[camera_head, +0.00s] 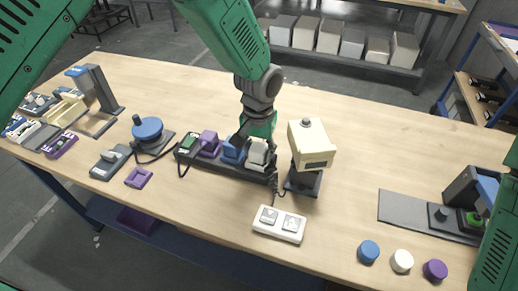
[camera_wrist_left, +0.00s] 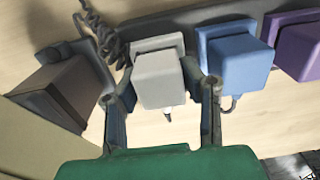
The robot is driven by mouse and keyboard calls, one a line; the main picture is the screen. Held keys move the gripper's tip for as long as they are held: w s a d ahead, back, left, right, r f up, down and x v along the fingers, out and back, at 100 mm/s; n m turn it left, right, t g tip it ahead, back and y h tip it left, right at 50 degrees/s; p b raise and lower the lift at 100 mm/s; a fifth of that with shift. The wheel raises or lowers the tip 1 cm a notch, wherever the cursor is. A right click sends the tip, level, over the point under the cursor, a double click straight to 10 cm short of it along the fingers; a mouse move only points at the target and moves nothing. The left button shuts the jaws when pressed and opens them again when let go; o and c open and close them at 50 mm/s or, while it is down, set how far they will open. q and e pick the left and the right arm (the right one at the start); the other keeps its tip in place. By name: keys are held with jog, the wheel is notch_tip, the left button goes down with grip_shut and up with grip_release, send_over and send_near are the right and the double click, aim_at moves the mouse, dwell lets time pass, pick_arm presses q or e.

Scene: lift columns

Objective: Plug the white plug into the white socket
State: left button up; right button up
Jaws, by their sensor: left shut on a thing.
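The white plug (camera_wrist_left: 160,82) is between the two fingers of my left gripper (camera_wrist_left: 161,92) in the left wrist view, and the gripper is shut on it. In the head view my left gripper (camera_head: 257,140) comes down from above onto the white plug (camera_head: 259,154), at the right end of the dark socket strip (camera_head: 232,171). The white socket (camera_wrist_left: 156,43) shows as a pale rim right behind the plug. The plug is lined up with it and looks close against it; the contact is hidden. My right gripper is not in view.
A blue plug (camera_head: 233,151) and a purple plug (camera_head: 209,144) sit to the left on the strip. A cream-headed device (camera_head: 312,145) stands close on the right. A white double-switch box (camera_head: 279,224) lies in front.

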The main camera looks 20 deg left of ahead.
pick_arm(q)
jog(key=shift+w, duration=0.1)
jog(key=o, duration=1.4)
jog(key=shift+c, duration=0.2)
jog(key=shift+r+p, duration=3.15)
jog(key=shift+r, duration=0.35)
